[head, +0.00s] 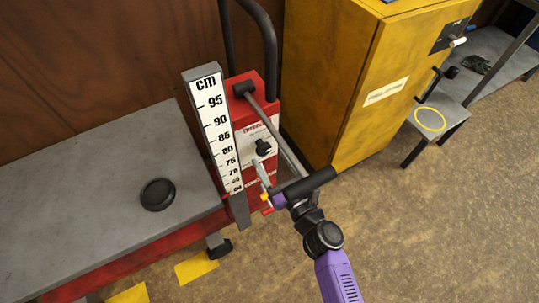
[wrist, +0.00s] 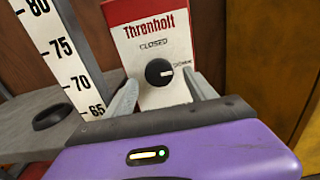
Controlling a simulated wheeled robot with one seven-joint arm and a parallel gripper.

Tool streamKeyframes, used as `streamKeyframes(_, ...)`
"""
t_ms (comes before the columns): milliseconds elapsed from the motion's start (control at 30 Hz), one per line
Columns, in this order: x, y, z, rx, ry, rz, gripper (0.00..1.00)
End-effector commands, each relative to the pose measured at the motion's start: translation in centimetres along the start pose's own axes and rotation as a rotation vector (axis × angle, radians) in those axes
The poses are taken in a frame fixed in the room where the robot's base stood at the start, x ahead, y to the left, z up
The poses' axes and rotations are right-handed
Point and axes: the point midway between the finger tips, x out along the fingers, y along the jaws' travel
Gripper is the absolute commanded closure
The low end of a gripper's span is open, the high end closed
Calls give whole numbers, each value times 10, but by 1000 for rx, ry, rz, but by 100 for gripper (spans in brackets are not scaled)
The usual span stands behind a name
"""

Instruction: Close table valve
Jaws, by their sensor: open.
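The table valve is a round black knob (head: 263,149) on the white panel of the red lift column. In the wrist view the knob (wrist: 159,72) has a white mark pointing right, toward a small label that is hard to read. The word CLOSED is printed above the knob. My gripper (wrist: 162,84) is open, with one grey finger on each side of the knob's lower part in the picture. I cannot tell whether the fingers touch it. In the head view my gripper (head: 264,172) is just in front of the panel, its fingers partly hidden.
A cm ruler (head: 220,130) stands left of the panel. The grey lift table (head: 90,190) with a black disc (head: 157,194) is at left. A yellow cabinet (head: 350,80) stands to the right. A stool (head: 438,115) and open floor lie farther right.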

Motion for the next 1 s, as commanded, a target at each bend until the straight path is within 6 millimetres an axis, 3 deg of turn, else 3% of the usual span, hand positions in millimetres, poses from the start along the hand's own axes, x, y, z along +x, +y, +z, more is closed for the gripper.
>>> streamKeyframes(200,18,-1,0,-1,0,-2,35)
streamKeyframes(500,20,-1,0,-2,1,-2,37)
streamKeyframes(800,20,0,0,-2,1,-2,96)
streamKeyframes(1000,20,0,-1,-14,1,-1,97)
